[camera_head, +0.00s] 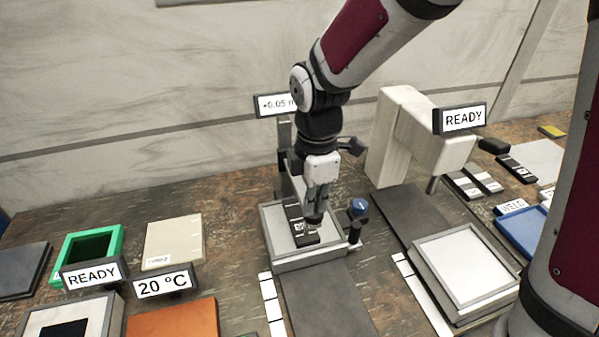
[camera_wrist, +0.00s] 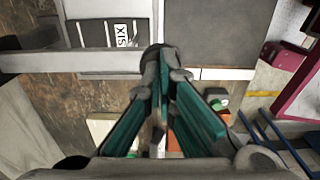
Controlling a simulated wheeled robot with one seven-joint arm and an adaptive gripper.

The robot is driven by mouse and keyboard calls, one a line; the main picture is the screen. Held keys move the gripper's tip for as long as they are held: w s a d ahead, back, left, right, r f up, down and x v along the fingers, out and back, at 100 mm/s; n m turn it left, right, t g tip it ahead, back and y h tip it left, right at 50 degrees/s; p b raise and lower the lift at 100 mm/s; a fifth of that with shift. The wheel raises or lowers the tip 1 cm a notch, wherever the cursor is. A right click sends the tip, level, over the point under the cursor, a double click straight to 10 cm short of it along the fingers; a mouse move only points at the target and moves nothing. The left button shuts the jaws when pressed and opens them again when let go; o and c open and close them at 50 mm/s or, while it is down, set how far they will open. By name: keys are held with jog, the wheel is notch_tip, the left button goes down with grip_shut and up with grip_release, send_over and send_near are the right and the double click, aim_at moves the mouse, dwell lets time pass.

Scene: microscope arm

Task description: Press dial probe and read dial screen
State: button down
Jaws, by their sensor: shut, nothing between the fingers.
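The dial screen (camera_head: 273,104) stands on a post at the back centre and reads "+0.05" with a partly covered unit; my arm hides its right edge. My gripper (camera_head: 315,219) is shut and empty, pointing down over the light-topped stand (camera_head: 275,233). In the wrist view its fingers (camera_wrist: 160,55) meet at the tips. A dark labelled block (camera_head: 296,222) lies on the stand just beside the fingertips; it also shows in the wrist view (camera_wrist: 95,32). I cannot pick out the dial probe, and whether the fingertips touch anything is unclear.
A blue-capped knob (camera_head: 358,207) stands at the stand's right edge, close to my gripper. A white machine (camera_head: 405,135) with a "READY" screen (camera_head: 460,119) is to the right. A green bin (camera_head: 88,250) and a "20 °C" screen (camera_head: 164,283) are at left. A dark mat (camera_head: 325,300) lies in front.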

jog(key=shift+r+p, duration=1.95)
jog(key=shift+r, duration=1.05)
notch_tip(320, 180, up, 12)
jog(key=s+d+r+m+t, duration=0.1)
jog(key=s+d+m+t, duration=0.1)
jog(key=s+d+m, duration=0.4)
jog(key=s+d+r+m+t, duration=0.2)
jog(key=s+d+m, duration=0.4)
jog(key=s+m, duration=0.6)
jog(key=shift+d+r+m+t, duration=0.15)
jog(key=shift+m+t, duration=0.65)
jog(key=shift+m, duration=0.3)
